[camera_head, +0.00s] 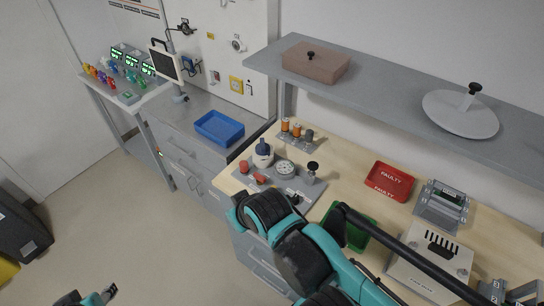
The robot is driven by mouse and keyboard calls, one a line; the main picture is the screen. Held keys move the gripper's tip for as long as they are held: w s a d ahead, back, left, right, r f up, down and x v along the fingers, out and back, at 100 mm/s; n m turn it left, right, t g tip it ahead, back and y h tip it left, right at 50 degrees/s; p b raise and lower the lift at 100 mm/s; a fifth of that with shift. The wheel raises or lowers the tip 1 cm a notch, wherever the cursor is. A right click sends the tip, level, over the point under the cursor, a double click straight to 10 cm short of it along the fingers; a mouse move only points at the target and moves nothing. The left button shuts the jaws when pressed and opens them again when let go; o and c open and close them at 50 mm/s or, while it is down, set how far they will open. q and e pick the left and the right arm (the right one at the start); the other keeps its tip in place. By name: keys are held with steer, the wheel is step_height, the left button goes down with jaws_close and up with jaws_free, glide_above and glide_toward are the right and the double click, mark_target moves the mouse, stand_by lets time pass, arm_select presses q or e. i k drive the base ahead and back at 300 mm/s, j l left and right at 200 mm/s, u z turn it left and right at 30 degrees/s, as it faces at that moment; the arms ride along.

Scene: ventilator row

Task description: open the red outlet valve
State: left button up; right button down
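A grey valve board (312,190) lies on the wooden bench. It bears a small upright red part (244,166) at its left and a flat red handle (261,178) in front; I cannot tell which is the outlet valve, or its setting.
Behind the board are small orange-topped parts (297,129). Right of it are a green tray (357,239), a red FAULTY tray (390,181) and a pale box (430,262). A grey shelf (400,91) overhangs the bench. A blue tray (219,128) stands on the left counter.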

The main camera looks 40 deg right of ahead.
mark_target(260, 178)
steer(key=z, duration=1.35)
